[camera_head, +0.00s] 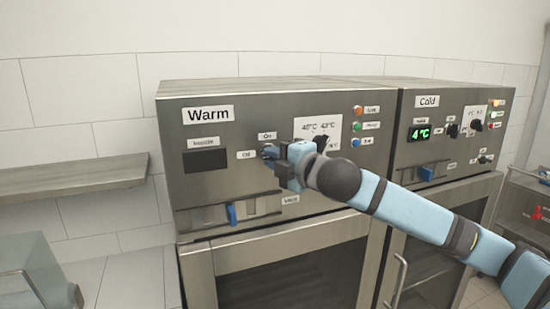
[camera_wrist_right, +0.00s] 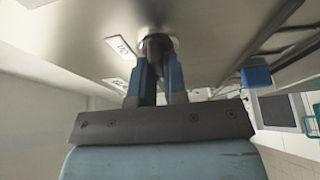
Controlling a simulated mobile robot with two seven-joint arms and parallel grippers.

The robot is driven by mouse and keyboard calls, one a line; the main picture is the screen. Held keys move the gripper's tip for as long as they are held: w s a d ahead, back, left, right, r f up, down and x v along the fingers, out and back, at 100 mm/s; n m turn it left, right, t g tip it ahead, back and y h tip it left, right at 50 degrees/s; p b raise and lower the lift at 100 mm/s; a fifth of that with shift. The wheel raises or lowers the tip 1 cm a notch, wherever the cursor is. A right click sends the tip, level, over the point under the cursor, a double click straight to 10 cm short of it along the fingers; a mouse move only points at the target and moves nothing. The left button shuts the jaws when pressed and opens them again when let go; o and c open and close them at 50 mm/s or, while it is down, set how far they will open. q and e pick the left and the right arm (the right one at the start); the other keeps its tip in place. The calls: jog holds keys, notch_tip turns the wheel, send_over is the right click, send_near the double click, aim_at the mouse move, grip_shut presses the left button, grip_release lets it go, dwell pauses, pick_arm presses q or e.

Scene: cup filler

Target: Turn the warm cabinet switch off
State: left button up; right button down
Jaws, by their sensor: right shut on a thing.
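The warm cabinet (camera_head: 190,110) has a steel front panel with a "Warm" label. Its switch knob sits by the "On" label (camera_head: 266,135) and "Off" label (camera_head: 247,154), mostly hidden behind my right gripper (camera_head: 270,153). In the right wrist view, the fingers of my right gripper (camera_wrist_right: 159,72) are shut on the dark switch knob (camera_wrist_right: 156,47), one on each side. Which label the knob points to cannot be told. The warm display (camera_head: 205,160) is dark. My left gripper is not in view.
Right of the switch is a temperature dial (camera_head: 320,142), partly behind my right gripper. Coloured lights (camera_head: 357,126) are beside it. A blue slider handle (camera_head: 232,213) is below. The cold cabinet (camera_head: 420,155) stands on the right; its display shows 4 °C. A shelf (camera_head: 75,178) is at the left.

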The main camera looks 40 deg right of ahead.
jog(key=shift+r, duration=0.1)
dwell(0.4)
jog(key=c, duration=1.2)
grip_release()
jog(key=shift+w, duration=0.1)
jog(key=shift+o, duration=0.2)
pick_arm(q)
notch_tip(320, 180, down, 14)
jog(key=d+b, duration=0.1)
jog(key=b, duration=1.4)
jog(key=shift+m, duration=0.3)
pick_arm(e)
jog(key=s+d, duration=0.2)
jog(key=s, duration=1.1)
jog(key=shift+s, duration=0.35)
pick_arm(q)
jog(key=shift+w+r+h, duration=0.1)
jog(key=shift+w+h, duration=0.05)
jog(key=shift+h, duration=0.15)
pick_arm(e)
jog(key=shift+d, duration=0.1)
